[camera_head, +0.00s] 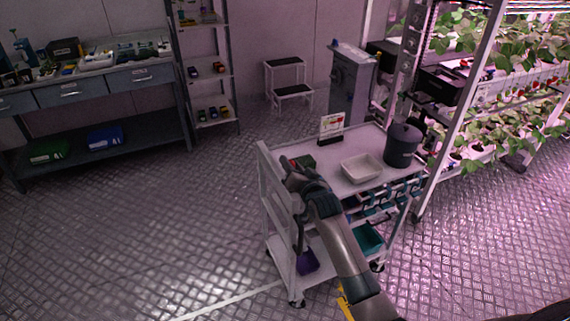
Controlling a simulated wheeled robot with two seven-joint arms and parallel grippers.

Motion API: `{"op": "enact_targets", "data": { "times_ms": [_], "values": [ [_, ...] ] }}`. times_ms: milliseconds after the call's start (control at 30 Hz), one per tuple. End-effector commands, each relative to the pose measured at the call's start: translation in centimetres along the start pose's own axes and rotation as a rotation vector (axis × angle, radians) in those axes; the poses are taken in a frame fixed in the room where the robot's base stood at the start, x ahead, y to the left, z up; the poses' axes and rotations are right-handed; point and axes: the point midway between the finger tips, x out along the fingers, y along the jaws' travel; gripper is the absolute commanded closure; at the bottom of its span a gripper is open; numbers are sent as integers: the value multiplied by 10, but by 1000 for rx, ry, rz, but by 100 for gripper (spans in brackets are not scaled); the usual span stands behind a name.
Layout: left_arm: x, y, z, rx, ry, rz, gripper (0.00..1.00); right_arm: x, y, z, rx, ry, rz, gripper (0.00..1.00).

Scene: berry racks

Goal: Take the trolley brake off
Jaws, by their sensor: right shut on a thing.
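The white trolley (345,187) stands on the metal floor in the middle of the view, on castors. A small dark box with a bit of red (303,161) sits at the left end of its top; it looks like the brake unit. My right arm reaches over the trolley from the lower right. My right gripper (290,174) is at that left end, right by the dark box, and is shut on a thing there. The fingers mostly hide what they hold; it appears to be the brake lever. My left gripper is not in view.
The trolley top carries a white tray (362,168), a dark lidded pot (403,145) and a small sign (332,125). A plant rack (449,120) stands close on the right. A step stool (290,92) and workbench (95,95) are behind. The floor at left is clear.

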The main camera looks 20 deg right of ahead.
Motion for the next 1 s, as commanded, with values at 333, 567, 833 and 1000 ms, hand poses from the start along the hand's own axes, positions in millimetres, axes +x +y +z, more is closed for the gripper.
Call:
{"op": "enact_targets", "data": {
  "times_ms": [333,567,833,1000],
  "values": [
    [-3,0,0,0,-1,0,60,0,5,-4,54,-6,-5,100],
    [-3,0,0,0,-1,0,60,1,6,-4,54,-6,-5,100],
    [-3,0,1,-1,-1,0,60,0,5,-3,53,-6,-5,55],
    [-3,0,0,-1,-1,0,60,0,5,-3,52,-7,-5,55]
  ]
}}
